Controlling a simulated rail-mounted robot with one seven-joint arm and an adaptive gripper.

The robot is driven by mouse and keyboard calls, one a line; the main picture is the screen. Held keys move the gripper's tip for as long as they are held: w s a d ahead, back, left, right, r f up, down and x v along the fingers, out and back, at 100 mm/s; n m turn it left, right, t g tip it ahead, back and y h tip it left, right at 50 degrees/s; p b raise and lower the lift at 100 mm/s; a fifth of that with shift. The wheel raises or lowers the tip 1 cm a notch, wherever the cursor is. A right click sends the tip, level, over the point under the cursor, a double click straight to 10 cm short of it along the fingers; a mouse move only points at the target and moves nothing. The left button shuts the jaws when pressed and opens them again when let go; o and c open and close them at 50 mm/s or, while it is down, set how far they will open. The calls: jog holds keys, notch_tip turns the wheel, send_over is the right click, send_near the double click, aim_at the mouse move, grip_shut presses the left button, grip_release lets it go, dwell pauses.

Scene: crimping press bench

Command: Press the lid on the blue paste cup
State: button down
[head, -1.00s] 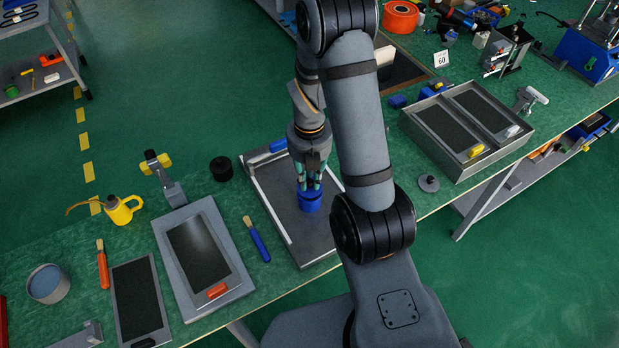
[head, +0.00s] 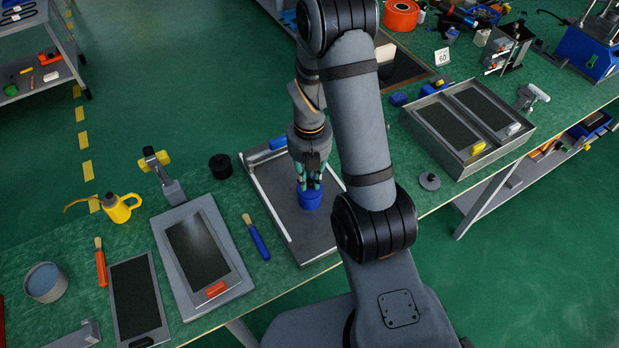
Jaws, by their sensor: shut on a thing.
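The blue paste cup (head: 309,202) stands upright on the dark grey plate of a tray (head: 287,216) with pale edge rails, near the middle of the head view. My gripper (head: 309,185) points straight down over it. Its fingers with green pads are closed around a narrow blue part at the top, which looks like the lid's knob. The seam between lid and cup is too small to see, so I cannot tell how far down the lid sits.
A blue-handled tool (head: 268,151) lies at the tray's back edge. A black round piece (head: 220,166) and a blue-handled brush (head: 257,240) are to the left. A grey knobbed disc (head: 429,181) and a two-bay tray (head: 523,139) are to the right. My arm covers the tray's right side.

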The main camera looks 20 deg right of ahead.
aim_at(310, 181)
jog(key=shift+f+b, duration=0.35)
jog(key=shift+f, duration=0.05)
dwell(0.7)
jog(key=c, duration=1.6)
grip_release()
jog(key=shift+o, duration=0.2)
notch_tip(310, 181, up, 6)
jog(key=p, duration=0.5)
jog(key=shift+r, duration=0.1)
jog(key=shift+f, duration=0.2)
